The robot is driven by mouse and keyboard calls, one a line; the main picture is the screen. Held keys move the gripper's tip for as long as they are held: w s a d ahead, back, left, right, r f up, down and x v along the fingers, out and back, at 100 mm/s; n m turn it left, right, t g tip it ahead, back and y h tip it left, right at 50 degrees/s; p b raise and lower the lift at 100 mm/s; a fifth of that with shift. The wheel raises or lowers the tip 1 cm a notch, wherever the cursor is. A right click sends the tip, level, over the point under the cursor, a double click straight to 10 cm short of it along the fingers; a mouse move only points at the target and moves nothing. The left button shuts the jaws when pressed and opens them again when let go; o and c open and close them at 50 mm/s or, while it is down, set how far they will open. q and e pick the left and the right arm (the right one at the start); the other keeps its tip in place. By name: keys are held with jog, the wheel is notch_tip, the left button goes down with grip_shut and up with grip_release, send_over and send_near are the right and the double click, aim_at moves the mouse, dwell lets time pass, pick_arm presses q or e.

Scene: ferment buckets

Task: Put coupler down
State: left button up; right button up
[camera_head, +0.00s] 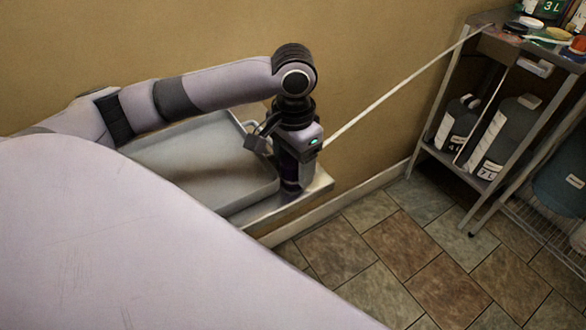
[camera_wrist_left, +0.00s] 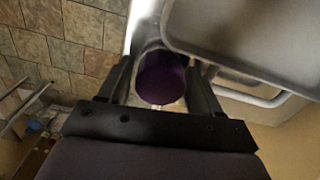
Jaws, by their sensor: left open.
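A dark purple round piece, which looks like the coupler (camera_wrist_left: 162,78), stands between the fingers of my left gripper (camera_wrist_left: 160,88) in the left wrist view. The fingers are spread, with one on each side of it. In the head view my left gripper (camera_head: 291,172) points down at the right end of a metal ledge (camera_head: 262,208), and a dark purple part shows low at its fingers. I cannot tell whether a finger touches the piece. My right gripper is not in view.
A grey tray (camera_head: 215,176) lies just left of the gripper; its rim also shows in the left wrist view (camera_wrist_left: 235,68). A long pale strip (camera_head: 400,84) slants up toward a shelf (camera_head: 478,194) with bottles at right. The tiled floor between is clear.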

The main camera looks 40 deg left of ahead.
pick_arm(q)
jog(key=shift+f, duration=0.25)
jog(key=c, duration=1)
